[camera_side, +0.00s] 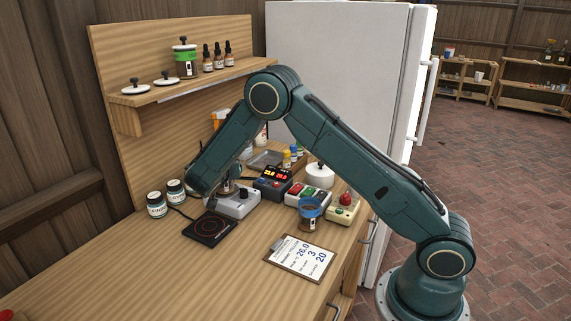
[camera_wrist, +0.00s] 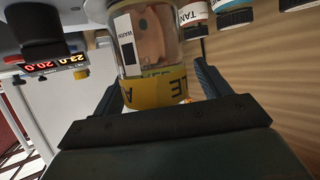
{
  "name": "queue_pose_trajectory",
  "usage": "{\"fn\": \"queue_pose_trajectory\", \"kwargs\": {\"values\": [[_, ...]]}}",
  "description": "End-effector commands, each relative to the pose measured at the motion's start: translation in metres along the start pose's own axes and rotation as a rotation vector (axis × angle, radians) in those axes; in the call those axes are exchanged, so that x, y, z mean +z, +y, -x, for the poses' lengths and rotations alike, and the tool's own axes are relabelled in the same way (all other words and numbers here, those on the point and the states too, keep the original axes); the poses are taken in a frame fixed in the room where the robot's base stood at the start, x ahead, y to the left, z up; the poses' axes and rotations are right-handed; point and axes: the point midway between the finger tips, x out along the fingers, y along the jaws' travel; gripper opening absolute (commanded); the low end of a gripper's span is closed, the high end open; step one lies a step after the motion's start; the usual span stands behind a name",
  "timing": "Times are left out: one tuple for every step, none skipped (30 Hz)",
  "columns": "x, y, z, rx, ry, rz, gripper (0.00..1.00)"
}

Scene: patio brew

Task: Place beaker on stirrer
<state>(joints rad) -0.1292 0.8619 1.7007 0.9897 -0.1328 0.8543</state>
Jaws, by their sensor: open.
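A clear glass beaker (camera_wrist: 150,45) with a yellow band and a white label shows in the wrist view, with something tan visible in it. It stands between the two fingers of my gripper (camera_wrist: 160,95); the fingers are apart, and I cannot tell whether either touches the glass. In the side view my gripper (camera_side: 224,188) is low over a pale grey box with a black knob (camera_side: 236,204), which looks like the stirrer. My arm hides most of the beaker there, and I cannot tell what it rests on.
A black hot plate (camera_side: 210,228) lies in front of the grey box. A display unit (camera_side: 273,182), a button box (camera_side: 308,194) and a blue-topped vessel (camera_side: 309,214) stand to the right.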

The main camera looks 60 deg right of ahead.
Motion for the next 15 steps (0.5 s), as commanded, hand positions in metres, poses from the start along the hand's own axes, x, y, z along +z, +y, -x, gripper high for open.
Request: {"fn": "queue_pose_trajectory", "kwargs": {"values": [[-0.002, 0.000, 0.001, 0.000, 0.000, -0.001, 0.76], [-0.002, 0.000, 0.001, -0.001, 0.000, 0.000, 0.76], [-0.002, -0.001, 0.004, -0.001, 0.000, 0.001, 0.76], [-0.002, -0.001, 0.006, -0.001, -0.001, 0.001, 0.76], [-0.001, -0.001, 0.009, -0.002, -0.001, 0.002, 0.76], [-0.001, -0.001, 0.012, -0.001, -0.002, 0.002, 0.76], [-0.002, -0.001, 0.015, -0.002, -0.002, 0.002, 0.76], [-0.002, -0.001, 0.019, -0.002, -0.001, 0.002, 0.76], [-0.002, -0.001, 0.024, -0.003, -0.001, 0.002, 0.76], [-0.002, -0.001, 0.028, -0.003, 0.000, 0.002, 0.76], [-0.002, -0.001, 0.032, -0.003, 0.000, 0.001, 0.76], [-0.002, -0.001, 0.039, -0.003, 0.000, 0.001, 0.76], [-0.002, -0.001, 0.044, -0.004, -0.001, 0.002, 0.76], [-0.002, -0.001, 0.048, -0.003, -0.001, 0.002, 0.76], [-0.002, -0.001, 0.055, -0.004, 0.000, 0.001, 0.76]]}}
